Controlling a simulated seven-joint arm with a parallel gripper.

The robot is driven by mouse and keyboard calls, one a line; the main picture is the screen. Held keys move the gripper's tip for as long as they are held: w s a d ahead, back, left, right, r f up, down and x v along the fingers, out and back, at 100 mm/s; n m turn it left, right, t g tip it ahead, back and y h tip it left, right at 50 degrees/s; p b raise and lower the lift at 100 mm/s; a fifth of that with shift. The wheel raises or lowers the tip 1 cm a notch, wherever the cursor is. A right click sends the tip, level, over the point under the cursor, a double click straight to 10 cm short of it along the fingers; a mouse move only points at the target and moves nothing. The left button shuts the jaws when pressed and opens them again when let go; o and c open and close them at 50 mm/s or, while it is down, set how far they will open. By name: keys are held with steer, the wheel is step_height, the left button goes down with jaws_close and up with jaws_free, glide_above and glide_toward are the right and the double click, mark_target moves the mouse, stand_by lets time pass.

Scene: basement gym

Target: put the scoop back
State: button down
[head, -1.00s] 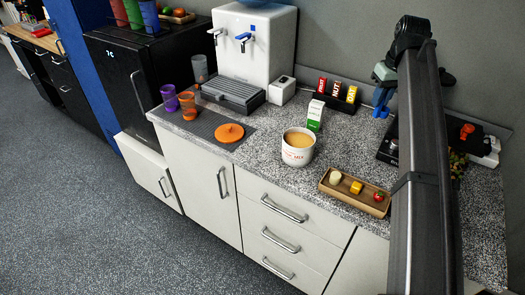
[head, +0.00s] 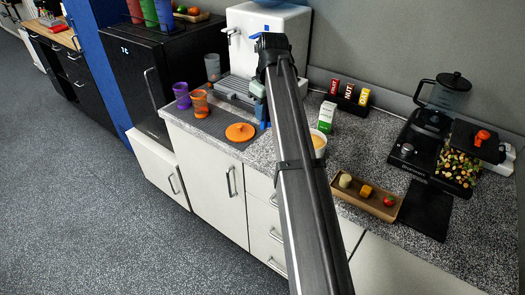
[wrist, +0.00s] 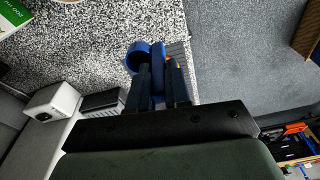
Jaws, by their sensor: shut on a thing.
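A blue scoop (wrist: 138,57) with a round cup shows in the wrist view. My gripper (wrist: 160,72) is shut on it, with its upright blue part between the fingers. In the head view my gripper (head: 263,108) hangs over the counter, just right of the orange lid (head: 240,132) and in front of the water dispenser (head: 262,45). Blue also shows there at the gripper's end, but scoop and fingers are hard to tell apart. The clear container of mixed nuts (head: 462,158), with an orange-knobbed dark lid, stands at the right, far from my gripper.
The white mug (head: 318,152) is partly hidden by my arm. A green-white carton (head: 327,117), a wooden tray (head: 375,207) with small food pieces, and a blender (head: 442,100) stand further right. Purple (head: 181,95) and orange (head: 200,102) cups stand on a dark mat at left.

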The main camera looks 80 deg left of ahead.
steer(key=shift+s+f, duration=0.25)
steer(key=shift+f, duration=1.45)
steer(key=shift+s+f, duration=0.2)
steer(key=shift+f, duration=1.55)
steer(key=shift+s+f, duration=0.25)
steer(key=shift+f, duration=1.45)
steer(key=c, duration=1.1)
jaws_free()
steer(key=shift+w+d+r, duration=0.2)
steer(key=shift+r, duration=1.8)
steer(key=shift+w+d+r, duration=0.2)
steer(key=shift+d+r, duration=0.05)
steer(key=shift+r, duration=1.75)
steer(key=shift+w+d+r, duration=0.2)
steer(key=shift+r, duration=1.8)
steer(key=shift+f, duration=0.1)
